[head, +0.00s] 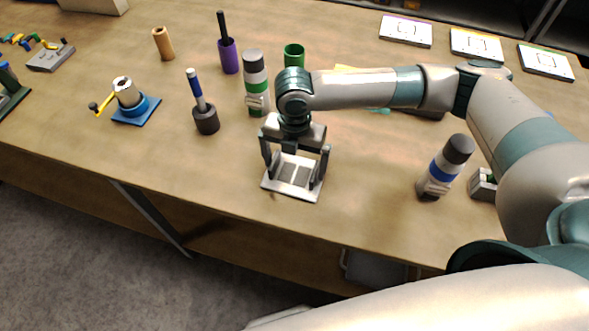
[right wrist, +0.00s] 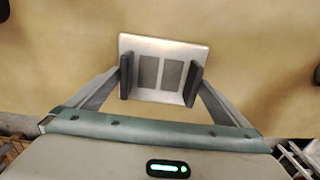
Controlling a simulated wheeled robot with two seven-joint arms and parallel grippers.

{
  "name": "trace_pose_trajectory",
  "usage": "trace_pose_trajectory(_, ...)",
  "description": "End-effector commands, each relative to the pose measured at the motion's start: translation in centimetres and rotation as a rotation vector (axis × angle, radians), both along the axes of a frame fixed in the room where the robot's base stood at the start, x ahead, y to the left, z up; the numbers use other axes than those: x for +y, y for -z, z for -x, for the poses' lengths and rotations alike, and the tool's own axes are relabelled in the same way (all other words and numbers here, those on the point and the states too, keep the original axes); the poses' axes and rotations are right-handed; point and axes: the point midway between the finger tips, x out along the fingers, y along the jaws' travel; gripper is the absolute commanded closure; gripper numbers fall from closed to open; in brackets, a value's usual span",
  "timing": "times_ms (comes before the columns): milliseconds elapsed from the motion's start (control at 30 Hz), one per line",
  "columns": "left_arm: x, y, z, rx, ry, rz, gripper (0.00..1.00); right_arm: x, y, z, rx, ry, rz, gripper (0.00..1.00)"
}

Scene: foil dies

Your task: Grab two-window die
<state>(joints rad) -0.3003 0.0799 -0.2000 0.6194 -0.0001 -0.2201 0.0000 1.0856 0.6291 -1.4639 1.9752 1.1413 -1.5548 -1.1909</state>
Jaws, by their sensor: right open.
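The two-window die (head: 291,190) is a pale flat plate with two dark grey rectangles side by side, lying on the table near its front edge. It also shows in the right wrist view (right wrist: 160,43). My right gripper (head: 296,178) is right over the die, its fingers on either side of the two dark windows. In the right wrist view the fingers (right wrist: 160,80) are apart, with nothing held between them. I cannot tell whether the fingertips touch the plate. My left gripper is not in view.
A bottle with a blue band (head: 444,167) stands to the right. A dark holder with a blue-handled tool (head: 206,119), a green-banded bottle (head: 256,84) and a green cup (head: 294,54) stand to the left and behind. Three cards (head: 476,44) lie at the back right.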

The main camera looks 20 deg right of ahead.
Motion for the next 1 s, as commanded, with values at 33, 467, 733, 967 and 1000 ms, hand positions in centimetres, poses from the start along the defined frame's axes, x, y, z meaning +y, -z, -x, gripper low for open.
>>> trace_pose_trajectory(33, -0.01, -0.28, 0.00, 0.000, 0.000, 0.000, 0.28, -0.01, 0.43, 0.07, 0.001, -0.001, 0.002, 0.00)
trace_pose_trajectory(467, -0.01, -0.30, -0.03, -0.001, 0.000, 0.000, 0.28, 0.01, 1.19, 0.02, -0.001, -0.002, 0.001, 0.00)
trace_pose_trajectory(733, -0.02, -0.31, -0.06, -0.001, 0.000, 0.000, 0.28, 0.00, 1.17, 0.01, -0.001, -0.002, 0.001, 0.29)
trace_pose_trajectory(967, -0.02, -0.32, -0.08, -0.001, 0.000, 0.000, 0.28, 0.02, 1.09, -0.03, -0.001, -0.002, 0.000, 0.43)
trace_pose_trajectory(1000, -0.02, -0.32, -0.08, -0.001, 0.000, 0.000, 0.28, 0.02, 1.09, -0.03, -0.001, -0.001, 0.000, 0.43)
